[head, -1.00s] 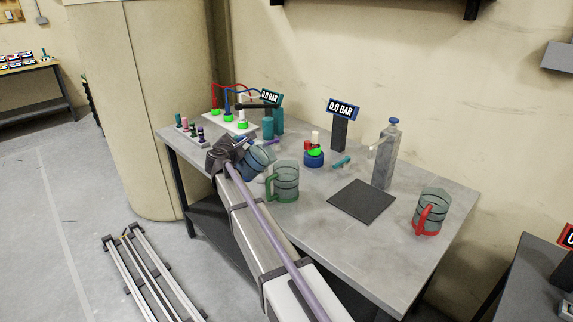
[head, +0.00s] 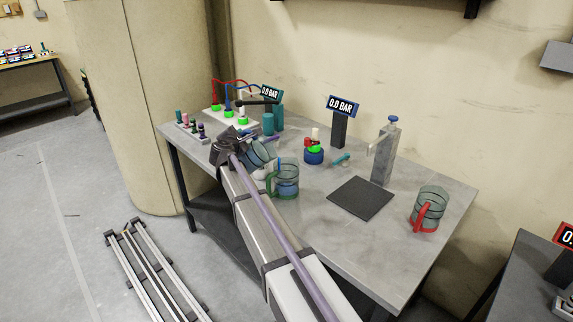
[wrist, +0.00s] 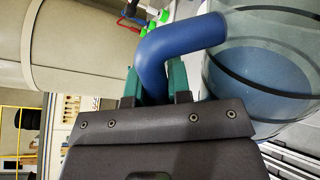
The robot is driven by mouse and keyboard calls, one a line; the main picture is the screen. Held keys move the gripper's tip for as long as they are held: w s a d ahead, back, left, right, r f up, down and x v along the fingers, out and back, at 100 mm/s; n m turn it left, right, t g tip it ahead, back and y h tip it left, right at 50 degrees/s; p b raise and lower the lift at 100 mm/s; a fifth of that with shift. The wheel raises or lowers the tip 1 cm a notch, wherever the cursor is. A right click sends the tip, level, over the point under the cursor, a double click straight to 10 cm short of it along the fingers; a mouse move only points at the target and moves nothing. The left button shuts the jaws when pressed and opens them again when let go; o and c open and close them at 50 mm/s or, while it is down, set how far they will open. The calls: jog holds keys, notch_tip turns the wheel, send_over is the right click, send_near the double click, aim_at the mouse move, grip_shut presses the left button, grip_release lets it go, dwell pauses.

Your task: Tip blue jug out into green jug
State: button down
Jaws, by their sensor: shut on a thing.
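My gripper (head: 240,138) is shut on the handle of the blue jug (head: 263,154). In the wrist view the blue handle (wrist: 180,45) runs between the green fingers (wrist: 163,82), and blue contents show through the clear wall of the jug (wrist: 265,85). The blue jug is strongly tilted in the air, its mouth towards the green jug. The green jug (head: 288,182) stands upright on the table, just right of and below the blue jug in the head view. Its lower part looks blue. Any stream between the jugs is too small to make out.
A red-handled jug (head: 429,208) stands at the table's right end. A dark square mat (head: 361,198) and a grey dispenser (head: 385,152) are right of the green jug. A small blue-and-green fitting (head: 314,154) sits behind it. Coloured valves and hoses (head: 228,106) are at the back left.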

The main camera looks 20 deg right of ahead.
jog(key=shift+s+d+r+m+y+p, duration=0.2)
jog(key=shift+d+r+m+p, duration=0.25)
jog(key=shift+r+p, duration=0.25)
jog(key=shift+s+d+r+m+y+p, duration=0.1)
jog(key=shift+s+d+r+m+p, duration=0.15)
jog(key=shift+r+m+p, duration=0.3)
dwell(1.5)
jog(key=shift+s+d+r+m+y+p, duration=0.3)
jog(key=shift+d+r+m+p, duration=0.3)
jog(key=shift+d+r+p, duration=0.35)
dwell(0.9)
jog(key=shift+a, duration=0.1)
jog(key=shift+s+d+r+m+p, duration=0.2)
jog(key=shift+s+d+m+p, duration=0.2)
jog(key=shift+d, duration=0.2)
jog(key=shift+s+d+r, duration=0.1)
jog(key=shift+d+r, duration=0.05)
jog(key=shift+d, duration=0.15)
